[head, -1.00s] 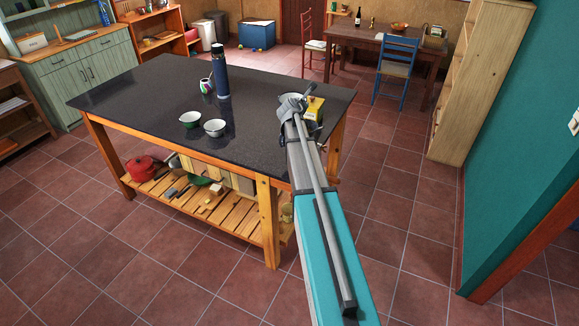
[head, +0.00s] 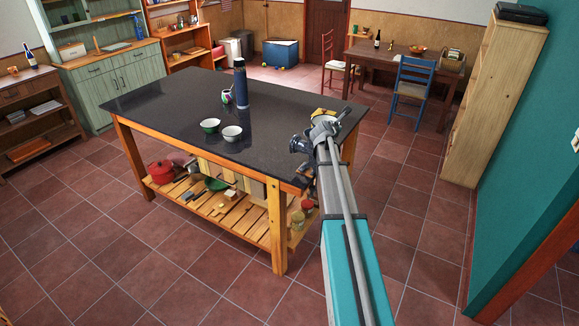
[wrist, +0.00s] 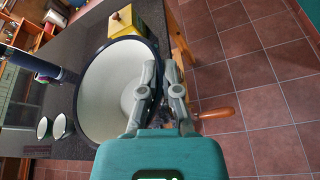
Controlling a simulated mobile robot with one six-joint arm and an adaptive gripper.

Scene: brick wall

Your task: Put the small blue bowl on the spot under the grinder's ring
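The small blue bowl (wrist: 112,92), white inside with a dark blue rim, fills the left middle of the wrist view. It is tilted, its opening towards the camera. My gripper (wrist: 160,68) is closed on its rim, one finger inside and one outside. In the head view my gripper (head: 325,126) is at the table's right edge and mostly hides the bowl. The dark grinder (head: 300,144) is at that edge, just left of my gripper. Its wooden crank handle (wrist: 213,113) shows in the wrist view, with its body behind my fingers. The spot under its ring is not clearly visible.
A yellow box (wrist: 124,25) stands close beyond the bowl on the dark table (head: 175,105). The right-hand floor is clear.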

